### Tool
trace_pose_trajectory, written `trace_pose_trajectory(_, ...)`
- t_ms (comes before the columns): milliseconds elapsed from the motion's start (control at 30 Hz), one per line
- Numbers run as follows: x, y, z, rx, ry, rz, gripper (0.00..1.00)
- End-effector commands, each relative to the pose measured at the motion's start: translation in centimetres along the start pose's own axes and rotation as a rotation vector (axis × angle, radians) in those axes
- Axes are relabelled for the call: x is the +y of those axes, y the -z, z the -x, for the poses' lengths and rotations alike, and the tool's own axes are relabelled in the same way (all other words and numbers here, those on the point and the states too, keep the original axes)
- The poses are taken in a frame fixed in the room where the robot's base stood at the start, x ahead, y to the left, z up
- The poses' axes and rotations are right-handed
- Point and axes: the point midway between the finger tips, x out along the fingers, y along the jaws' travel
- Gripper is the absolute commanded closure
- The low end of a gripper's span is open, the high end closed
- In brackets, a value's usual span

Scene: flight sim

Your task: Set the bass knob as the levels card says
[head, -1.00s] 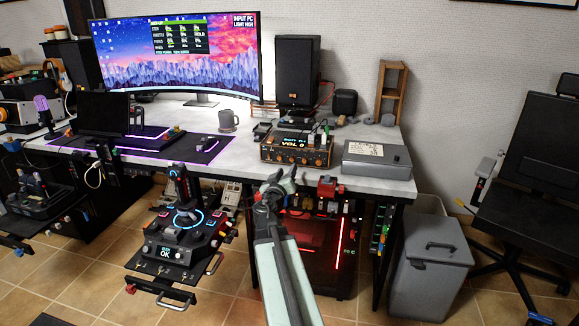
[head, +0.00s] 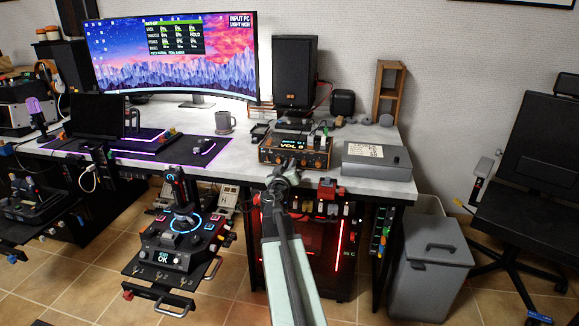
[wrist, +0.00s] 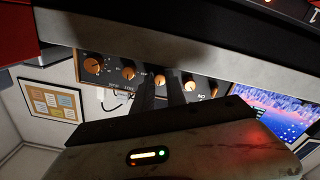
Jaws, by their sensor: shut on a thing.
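In the wrist view the amplifier's row of orange-lit knobs shows, and my gripper's dark fingers (wrist: 160,92) are shut on one knob (wrist: 160,79), third from the left. The knob labels are too small to read, so I cannot tell which is bass. A white card (head: 364,150) lies on the grey box right of the amplifier; its writing is unreadable.
The desk (head: 255,118) holds a wide monitor (head: 180,65), a speaker (head: 294,72) and a mug (head: 224,122). A joystick panel (head: 180,240) juts out below left. A grey bin (head: 436,265) and a chair (head: 535,150) stand right.

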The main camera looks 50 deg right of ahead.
Motion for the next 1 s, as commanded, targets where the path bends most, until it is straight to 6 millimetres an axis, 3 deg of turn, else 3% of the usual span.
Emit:
trace_pose_trajectory(267,0.12,-0.05,-0.17,-0.001,-0.002,0.072,1.00)
trace_pose_trajectory(1000,0.21,-0.08,-0.22,-0.002,-0.003,0.594,1.00)
